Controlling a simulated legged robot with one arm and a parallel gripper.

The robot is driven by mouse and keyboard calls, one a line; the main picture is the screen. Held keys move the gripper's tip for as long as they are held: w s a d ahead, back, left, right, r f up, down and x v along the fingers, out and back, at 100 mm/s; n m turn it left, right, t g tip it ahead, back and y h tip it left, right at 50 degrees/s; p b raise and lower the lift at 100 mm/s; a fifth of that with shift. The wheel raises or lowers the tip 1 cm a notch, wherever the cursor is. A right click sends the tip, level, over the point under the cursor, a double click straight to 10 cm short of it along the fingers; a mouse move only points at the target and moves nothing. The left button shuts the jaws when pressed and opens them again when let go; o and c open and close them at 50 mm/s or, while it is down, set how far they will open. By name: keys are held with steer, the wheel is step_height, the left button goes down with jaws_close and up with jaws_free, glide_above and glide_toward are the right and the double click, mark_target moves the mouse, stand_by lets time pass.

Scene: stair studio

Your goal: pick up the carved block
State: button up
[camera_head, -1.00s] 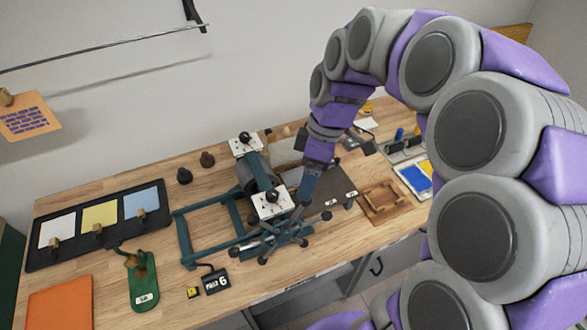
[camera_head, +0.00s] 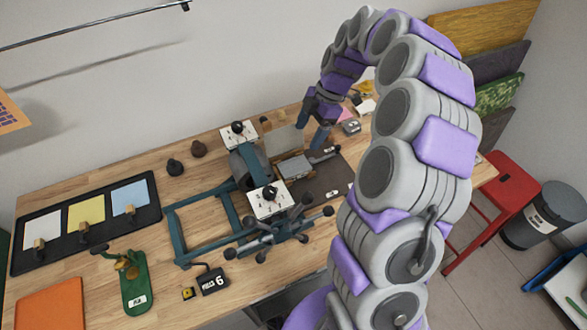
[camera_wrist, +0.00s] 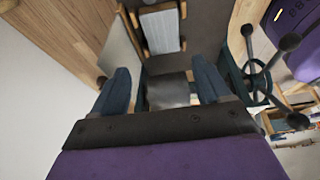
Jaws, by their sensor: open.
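My gripper (camera_head: 321,140) hangs over the mat side of the press. In the wrist view my gripper (camera_wrist: 165,85) has its two blue fingers apart, with a grey surface (camera_wrist: 168,92) showing below between them.
The teal press with its spoked handwheel (camera_head: 268,238) stands close to the left of my gripper. The dark mat (camera_head: 333,175) lies to the right. A black tray with coloured sheets (camera_head: 50,265) is far left. A red stool (camera_head: 500,195) stands right of the bench.

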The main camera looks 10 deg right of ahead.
steer(key=b, duration=0.1)
glide_above(295, 166)
steer(key=d, duration=0.2)
steer(key=f, duration=0.6)
steer(key=shift+w+f, duration=0.35)
steer(key=shift+f, duration=0.05)
steer(key=shift+b+x, duration=0.75)
steer(key=shift+x, duration=1.9)
steer(key=shift+s+d, duration=0.15)
steer(key=shift+d, duration=0.05)
steer(key=c, duration=0.9)
steer(key=shift+o, duration=0.2)
